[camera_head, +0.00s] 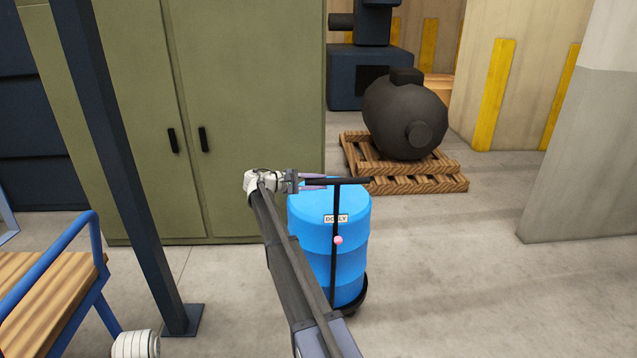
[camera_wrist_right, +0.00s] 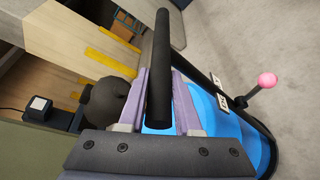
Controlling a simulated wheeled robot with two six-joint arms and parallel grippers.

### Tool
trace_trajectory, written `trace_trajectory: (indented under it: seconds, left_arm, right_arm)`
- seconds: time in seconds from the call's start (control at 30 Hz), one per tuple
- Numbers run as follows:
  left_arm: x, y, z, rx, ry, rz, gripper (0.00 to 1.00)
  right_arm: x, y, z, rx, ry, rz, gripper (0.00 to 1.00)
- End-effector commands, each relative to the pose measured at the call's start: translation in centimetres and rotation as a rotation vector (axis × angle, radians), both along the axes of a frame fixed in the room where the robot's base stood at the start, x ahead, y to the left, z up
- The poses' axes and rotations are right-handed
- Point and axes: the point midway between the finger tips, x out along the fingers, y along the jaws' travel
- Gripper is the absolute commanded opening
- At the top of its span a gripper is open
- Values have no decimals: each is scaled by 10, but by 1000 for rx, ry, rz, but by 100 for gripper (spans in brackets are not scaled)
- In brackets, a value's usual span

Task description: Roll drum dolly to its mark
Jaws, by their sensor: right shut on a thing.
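The drum dolly carries an upright blue drum (camera_head: 312,235) with a small "DOLLY" label. Its black wheeled base (camera_head: 358,298) shows at the lower right of the drum. A black push handle (camera_head: 334,270) rises in front of the drum to a crossbar, with a pink knob (camera_head: 338,240) on it. My right gripper (camera_head: 318,184) is shut on the crossbar, at its left part. In the right wrist view the crossbar (camera_wrist_right: 162,50) runs between the two fingers, with the drum (camera_wrist_right: 208,115) behind. I see no floor mark. My left gripper is not in view.
A green cabinet (camera_head: 250,90) stands close to the left of the dolly, with a dark post (camera_head: 125,160) nearer. A pallet (camera_head: 415,187) with a dark tank (camera_head: 405,115) is behind. A blue-railed wooden cart (camera_head: 50,285) stands left. Floor at right (camera_head: 470,290) is clear.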

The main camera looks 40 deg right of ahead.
Motion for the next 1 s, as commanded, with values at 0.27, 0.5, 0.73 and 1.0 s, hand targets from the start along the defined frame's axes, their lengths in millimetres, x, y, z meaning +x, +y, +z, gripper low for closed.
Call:
trace_trajectory:
  seconds: [0.27, 0.5, 0.73, 1.0]
  left_arm:
    - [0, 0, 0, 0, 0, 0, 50]
    - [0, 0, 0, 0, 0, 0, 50]
    - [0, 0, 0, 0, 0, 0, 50]
    - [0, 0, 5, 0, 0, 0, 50]
  right_arm:
    - [6, -2, 1, -4, -5, 9, 37]
    - [5, -2, 1, -3, -4, 7, 62]
    - [3, -1, 1, -3, -3, 4, 62]
    - [8, 16, 6, -3, -3, 7, 62]
